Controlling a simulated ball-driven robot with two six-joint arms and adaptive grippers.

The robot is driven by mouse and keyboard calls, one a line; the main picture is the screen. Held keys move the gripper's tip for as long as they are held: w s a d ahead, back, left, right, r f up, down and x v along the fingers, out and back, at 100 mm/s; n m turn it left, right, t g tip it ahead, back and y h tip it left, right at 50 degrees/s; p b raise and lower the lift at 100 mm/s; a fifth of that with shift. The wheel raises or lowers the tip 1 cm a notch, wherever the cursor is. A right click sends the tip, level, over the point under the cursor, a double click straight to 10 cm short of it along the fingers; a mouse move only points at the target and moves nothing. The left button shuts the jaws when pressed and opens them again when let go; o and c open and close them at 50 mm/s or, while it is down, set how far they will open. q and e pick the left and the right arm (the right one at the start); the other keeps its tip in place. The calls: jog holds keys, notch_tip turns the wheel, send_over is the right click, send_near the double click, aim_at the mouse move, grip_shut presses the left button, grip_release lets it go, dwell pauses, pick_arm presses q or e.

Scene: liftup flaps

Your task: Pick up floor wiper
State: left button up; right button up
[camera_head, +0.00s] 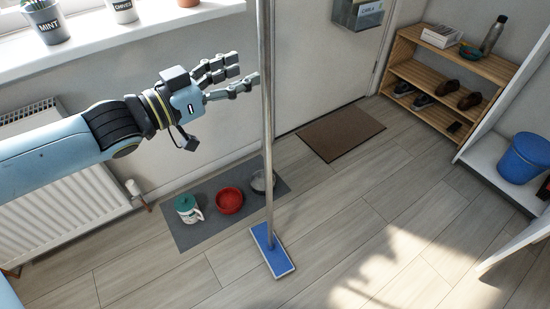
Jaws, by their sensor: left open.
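The floor wiper (268,150) stands upright in the middle of the view, with a long grey metal pole running up past the top edge. Its flat blue head (271,250) with a pale rim rests on the wooden floor. My left gripper (248,78) comes in from the left, with its dark fingers spread and open. The fingertips appear close to the left side of the pole; whether they touch it I cannot tell. The gripper holds nothing. My right gripper is not in view.
A grey mat (186,235) holds a red bowl (229,201), a mug-like container (188,208) and a metal bowl behind the pole. A radiator (75,215) and windowsill (130,27) are at left. A doormat (341,133), shoe rack (440,75) and blue bucket (524,157) are right. Front floor is clear.

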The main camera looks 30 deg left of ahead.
aim_at(261, 56)
pick_arm(q)
jog(key=shift+w+d+r, duration=0.15)
jog(key=shift+w+d, duration=0.05)
jog(key=shift+w, duration=0.45)
jog(key=shift+w+r, duration=0.2)
jog(key=shift+w, duration=0.5)
jog(key=p+x, duration=0.1)
jog(key=x, duration=0.2)
jog(key=shift+w+a+r+p, duration=0.1)
jog(key=shift+r+p, duration=0.2)
jog(key=shift+p, duration=0.05)
jog(key=shift+w+d+f, duration=0.15)
jog(key=shift+w+d, duration=0.05)
jog(key=shift+w, duration=0.25)
grip_shut()
